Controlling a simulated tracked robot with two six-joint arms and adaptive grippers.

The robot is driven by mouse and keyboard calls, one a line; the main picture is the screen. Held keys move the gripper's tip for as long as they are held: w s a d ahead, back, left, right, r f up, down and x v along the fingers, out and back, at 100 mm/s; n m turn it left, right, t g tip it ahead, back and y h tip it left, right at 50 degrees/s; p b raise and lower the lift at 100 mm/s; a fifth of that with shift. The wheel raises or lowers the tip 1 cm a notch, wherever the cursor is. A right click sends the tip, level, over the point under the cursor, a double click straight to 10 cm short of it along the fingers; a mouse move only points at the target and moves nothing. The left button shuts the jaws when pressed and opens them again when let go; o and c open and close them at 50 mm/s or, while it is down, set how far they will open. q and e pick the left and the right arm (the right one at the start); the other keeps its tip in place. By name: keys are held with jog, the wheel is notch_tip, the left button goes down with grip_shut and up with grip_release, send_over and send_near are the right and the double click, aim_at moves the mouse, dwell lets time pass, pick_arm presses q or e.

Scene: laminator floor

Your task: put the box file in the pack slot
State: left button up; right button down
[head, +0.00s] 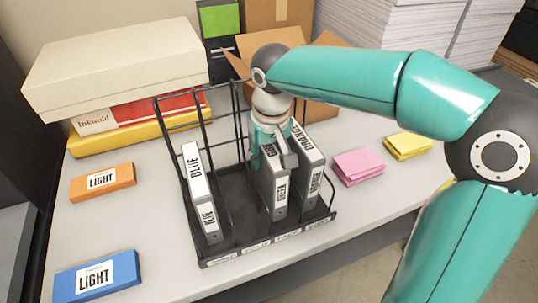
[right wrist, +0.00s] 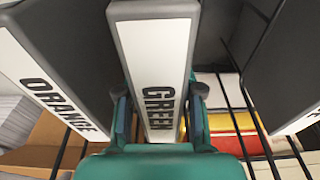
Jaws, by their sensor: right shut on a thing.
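A black wire rack (head: 240,240) stands on the table, with labels along its front edge. A grey box file marked GREEN (head: 279,195) is upright in the rack's right half. My right gripper (head: 272,140) is shut on its upper part; the right wrist view shows the two fingers (right wrist: 159,108) on either side of the GREEN file (right wrist: 155,60). A box file marked ORANGE (head: 312,180) stands just right of it, and one marked BLUE (head: 199,190) at the left. Between BLUE and GREEN the rack is empty. Whether GREEN touches the rack floor is unclear. My left gripper is not in view.
Orange (head: 103,182) and blue (head: 96,277) LIGHT boxes lie left of the rack. A large cream box (head: 118,68) rests on red and yellow boxes behind. Pink (head: 358,166) and yellow (head: 407,146) pads lie right. An open carton (head: 318,112) and paper stacks stand behind.

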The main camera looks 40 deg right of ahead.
jog(key=c, duration=0.7)
grip_release()
jog(key=shift+f, duration=0.1)
jog(key=r, duration=0.4)
jog(key=s+r+p, duration=0.1)
jog(key=r, duration=0.3)
jog(key=s+r, duration=0.1)
jog(key=r, duration=0.3)
jog(key=shift+a+r, duration=0.15)
jog(key=shift+a, duration=0.1)
jog(key=shift+w, duration=0.1)
